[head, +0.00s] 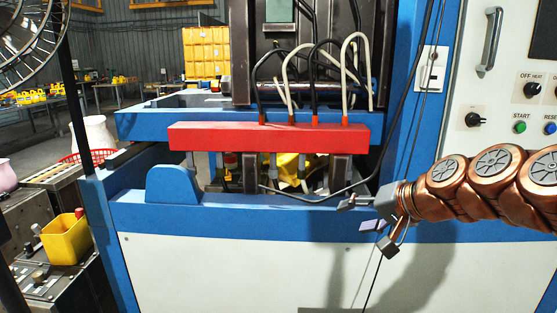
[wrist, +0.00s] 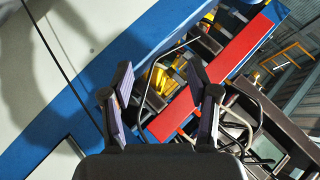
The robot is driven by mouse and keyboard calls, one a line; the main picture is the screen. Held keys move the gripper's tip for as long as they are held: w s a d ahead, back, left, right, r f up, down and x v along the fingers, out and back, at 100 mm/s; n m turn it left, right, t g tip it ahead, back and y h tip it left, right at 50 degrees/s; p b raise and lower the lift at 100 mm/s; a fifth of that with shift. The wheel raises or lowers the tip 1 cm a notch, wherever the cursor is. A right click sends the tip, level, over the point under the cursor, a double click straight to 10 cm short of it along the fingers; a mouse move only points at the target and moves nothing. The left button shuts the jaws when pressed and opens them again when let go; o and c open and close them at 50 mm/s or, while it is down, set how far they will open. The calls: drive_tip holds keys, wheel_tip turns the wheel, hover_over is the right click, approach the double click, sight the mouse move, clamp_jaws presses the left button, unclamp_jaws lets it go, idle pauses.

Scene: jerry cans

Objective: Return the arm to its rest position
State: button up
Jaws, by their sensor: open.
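My gripper (head: 364,224) is at the right of the head view, on the end of my copper-coloured arm, in front of the blue machine frame (head: 240,222). In the wrist view my gripper (wrist: 160,74) has its two fingers spread wide, with nothing between them. A yellow object (head: 292,166), perhaps a jerry can, is partly hidden inside the machine behind the red bar (head: 270,137). The yellow object also shows in the wrist view (wrist: 178,80), beyond the fingers and apart from them.
Black and white hoses (head: 355,75) loop above the red bar. A control panel (head: 510,110) with knobs and a handle stands at the right. A yellow bin (head: 66,238) sits at the lower left. Stacked yellow crates (head: 205,55) stand far behind.

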drive_tip(key=s+a+f+n+g+h, duration=0.1)
drive_tip(key=s+a+f+n+g, duration=0.15)
drive_tip(key=s+f, duration=0.5)
drive_tip(key=s+a+f+n+g+h, duration=0.1)
drive_tip(key=s+a+f+g, duration=0.1)
drive_tip(key=s+f+g, duration=0.35)
drive_tip(key=s+d+f+g+h, duration=0.2)
drive_tip(key=s+d+f, duration=0.15)
drive_tip(key=s, duration=0.65)
drive_tip(key=s+d+f+g+h, duration=0.1)
drive_tip(key=s+d+f+h, duration=0.15)
drive_tip(key=s+f, duration=0.45)
wheel_tip(320, 180, up, 21)
drive_tip(key=s+p, duration=0.2)
drive_tip(key=p, duration=1.5)
drive_tip(key=shift+s+d+n+t, duration=0.25)
drive_tip(key=shift+d+n+t, duration=0.05)
drive_tip(key=shift+n+t, duration=0.1)
